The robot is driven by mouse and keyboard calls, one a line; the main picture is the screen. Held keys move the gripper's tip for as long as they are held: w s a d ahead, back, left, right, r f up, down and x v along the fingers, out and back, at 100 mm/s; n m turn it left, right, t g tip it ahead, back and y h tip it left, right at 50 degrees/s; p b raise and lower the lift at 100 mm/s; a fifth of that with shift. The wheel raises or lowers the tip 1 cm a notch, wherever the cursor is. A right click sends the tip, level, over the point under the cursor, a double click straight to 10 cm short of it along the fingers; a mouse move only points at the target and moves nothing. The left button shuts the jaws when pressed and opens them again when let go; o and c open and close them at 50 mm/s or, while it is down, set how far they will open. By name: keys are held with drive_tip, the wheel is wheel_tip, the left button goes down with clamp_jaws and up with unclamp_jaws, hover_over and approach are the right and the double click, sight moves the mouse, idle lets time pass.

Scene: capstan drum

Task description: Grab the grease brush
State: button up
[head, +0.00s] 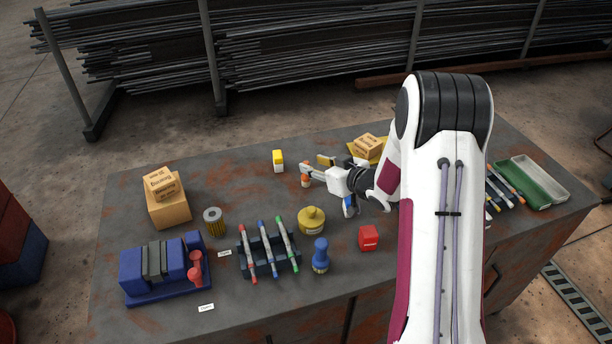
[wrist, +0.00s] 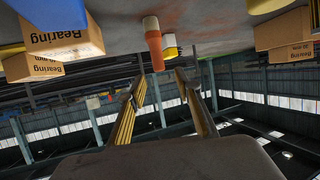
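A small upright orange piece with a pale end (head: 305,182) stands on the table at the tip of my gripper (head: 307,171). I take it for the grease brush, but its bristles cannot be made out. In the wrist view, which is upside down, this orange piece (wrist: 154,45) lies just beyond the two fingertips, roughly in line with the gap. My gripper (wrist: 161,86) is open there, its fingers apart with nothing between them. In the head view the fingers partly cover the piece.
A yellow-and-white box (head: 278,161) stands just behind left. Bearing boxes (head: 168,207) are at the left. A rack with coloured sticks (head: 267,256), a yellow pot (head: 311,221), a blue bulb-topped piece (head: 320,257) and a red block (head: 368,237) stand in front. The table's back left is clear.

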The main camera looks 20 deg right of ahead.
drive_tip(key=shift+f, duration=0.9)
drive_tip(key=shift+f, duration=0.15)
drive_tip(key=shift+f, duration=0.5)
drive_tip(key=shift+x, duration=2.5)
drive_tip(key=shift+c, duration=0.4)
clamp_jaws()
